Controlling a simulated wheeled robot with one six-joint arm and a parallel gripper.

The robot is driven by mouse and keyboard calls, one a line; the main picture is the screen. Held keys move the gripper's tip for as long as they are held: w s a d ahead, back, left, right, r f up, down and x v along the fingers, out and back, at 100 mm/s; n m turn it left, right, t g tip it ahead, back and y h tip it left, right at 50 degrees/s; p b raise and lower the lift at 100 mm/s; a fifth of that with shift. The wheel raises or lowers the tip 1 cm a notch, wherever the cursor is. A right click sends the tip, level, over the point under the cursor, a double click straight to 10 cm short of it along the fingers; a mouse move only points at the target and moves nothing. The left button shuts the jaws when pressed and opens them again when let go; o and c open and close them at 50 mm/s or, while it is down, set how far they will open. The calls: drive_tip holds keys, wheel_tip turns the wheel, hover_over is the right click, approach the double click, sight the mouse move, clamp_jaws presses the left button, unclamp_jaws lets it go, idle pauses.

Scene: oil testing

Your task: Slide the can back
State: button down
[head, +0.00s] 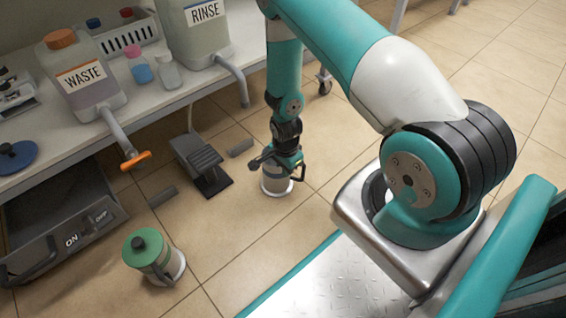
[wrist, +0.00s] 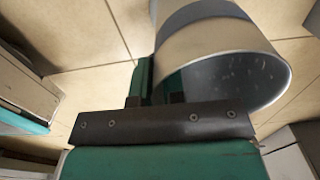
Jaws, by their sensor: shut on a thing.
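A pale can (head: 276,184) is under my gripper (head: 277,160) on the tiled floor, in the middle of the head view. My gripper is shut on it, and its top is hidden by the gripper. In the wrist view the can (wrist: 200,45) fills the upper right, with a grey band and a pale rim, beside the teal finger. A second can (head: 150,256) with a green lid and black knob stands on the floor at lower left. I cannot tell whether the held can touches the floor.
A bench (head: 205,85) runs along the left with a waste jug (head: 85,85) and a rinse jug (head: 200,35); their hoses hang over its edge. A foot pedal (head: 203,163) lies left of the held can. A grey ON/OFF box (head: 65,240) sits beneath the bench.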

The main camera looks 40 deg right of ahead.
drive_tip(key=shift+s, duration=0.45)
drive_tip(key=c, duration=1.1)
unclamp_jaws()
drive_tip(key=shift+w+r, duration=0.1)
wheel_tip(320, 180, up, 17)
drive_tip(key=p, duration=0.9)
drive_tip(key=shift+r, duration=0.1)
